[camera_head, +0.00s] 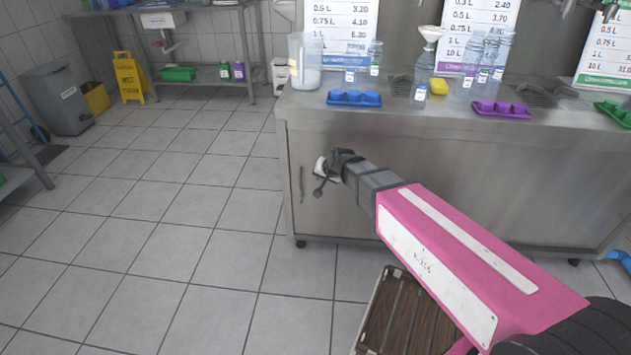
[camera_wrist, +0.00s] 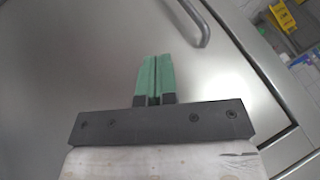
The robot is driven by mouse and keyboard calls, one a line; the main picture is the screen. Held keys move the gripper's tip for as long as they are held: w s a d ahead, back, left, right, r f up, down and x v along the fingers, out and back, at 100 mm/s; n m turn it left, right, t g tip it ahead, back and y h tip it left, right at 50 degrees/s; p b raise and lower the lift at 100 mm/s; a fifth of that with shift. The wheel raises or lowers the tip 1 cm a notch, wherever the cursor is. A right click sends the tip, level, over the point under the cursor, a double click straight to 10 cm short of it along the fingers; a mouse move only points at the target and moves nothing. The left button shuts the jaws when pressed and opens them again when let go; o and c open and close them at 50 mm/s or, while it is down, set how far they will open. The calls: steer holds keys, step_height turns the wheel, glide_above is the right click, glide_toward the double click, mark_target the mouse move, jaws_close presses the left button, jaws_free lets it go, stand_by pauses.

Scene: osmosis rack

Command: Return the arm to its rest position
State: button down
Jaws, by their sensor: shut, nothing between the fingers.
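My gripper shows in the wrist view (camera_wrist: 155,78) with its two green fingers together and nothing between them. Behind the fingers is the plain steel front of the counter, with a door handle (camera_wrist: 195,22) above and to the right. In the head view, my pink arm reaches from the lower right toward the left end of the steel counter (camera_head: 440,165). The arm's dark wrist end (camera_head: 340,165) is in front of the counter's door, below the top. The fingertips are hard to make out in the head view. Whether they touch the door I cannot tell.
A wooden slatted crate (camera_head: 405,315) stands on the floor below my arm. A yellow sign (camera_head: 130,78) stands at the back left. The tiled floor at left is clear.

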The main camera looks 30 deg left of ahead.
steer(key=w+d+f+m+g+h, duration=0.1)
steer(key=w+d+h, duration=0.15)
steer(key=d, duration=1.25)
steer(key=w+d+h, duration=0.2)
steer(key=w+d, duration=0.2)
steer(key=d, duration=1.1)
steer(key=s+d+m+g+h, duration=0.1)
steer(key=s+d, duration=0.2)
steer(key=d, duration=0.9)
steer(key=s+d+f+m+g+h, duration=0.1)
steer(key=s+d, duration=0.2)
steer(key=d, duration=1)
steer(key=shift+d+f+g, duration=0.3)
steer(key=shift+g, duration=0.1)
